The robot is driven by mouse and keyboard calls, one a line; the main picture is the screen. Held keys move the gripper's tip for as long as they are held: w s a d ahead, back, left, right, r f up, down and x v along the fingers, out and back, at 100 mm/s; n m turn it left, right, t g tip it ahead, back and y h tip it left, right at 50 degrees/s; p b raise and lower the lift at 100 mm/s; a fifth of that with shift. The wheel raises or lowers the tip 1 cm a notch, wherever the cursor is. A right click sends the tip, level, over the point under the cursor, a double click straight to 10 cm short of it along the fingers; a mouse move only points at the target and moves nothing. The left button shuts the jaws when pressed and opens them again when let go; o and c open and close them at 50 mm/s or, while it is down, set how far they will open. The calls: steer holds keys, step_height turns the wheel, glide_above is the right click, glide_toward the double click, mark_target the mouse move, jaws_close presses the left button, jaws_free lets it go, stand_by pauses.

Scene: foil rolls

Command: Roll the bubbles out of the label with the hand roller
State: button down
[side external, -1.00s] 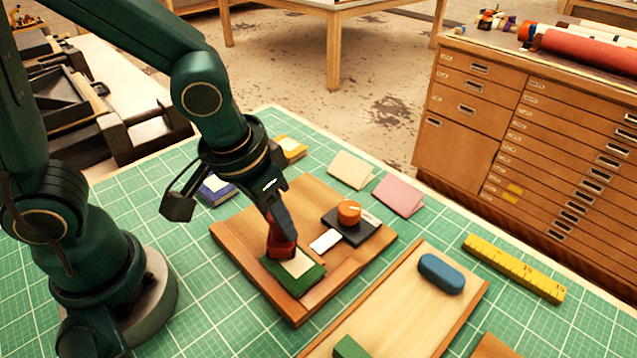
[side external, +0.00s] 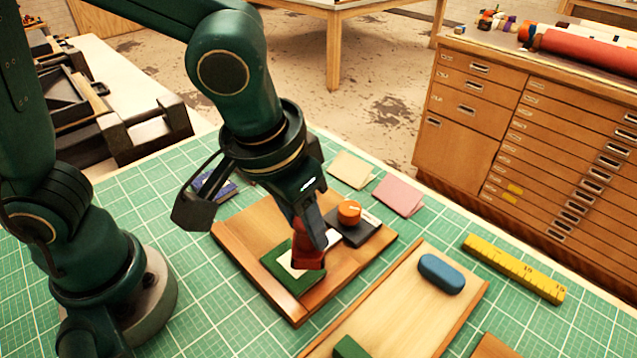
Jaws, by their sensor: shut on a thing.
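My gripper (side external: 314,236) is shut on a red tool, the hand roller (side external: 304,249), and holds it low over the right part of the green booklet (side external: 281,277). The cream label (side external: 287,262) lies on the booklet, and the roller and fingers hide much of it. The roller's underside is hidden, so I cannot tell whether it touches the label. No bubbles can be made out at this size. The booklet lies on a wooden board (side external: 240,235).
Right behind the gripper, a dark block (side external: 366,231) carries an orange knob (side external: 349,212). Pink (side external: 398,195) and cream (side external: 351,170) cards lie behind. A wooden tray (side external: 400,315) with a blue oval block (side external: 441,273) and a yellow ruler (side external: 513,268) are to the right.

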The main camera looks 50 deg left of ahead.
steer(key=shift+r, duration=2.2)
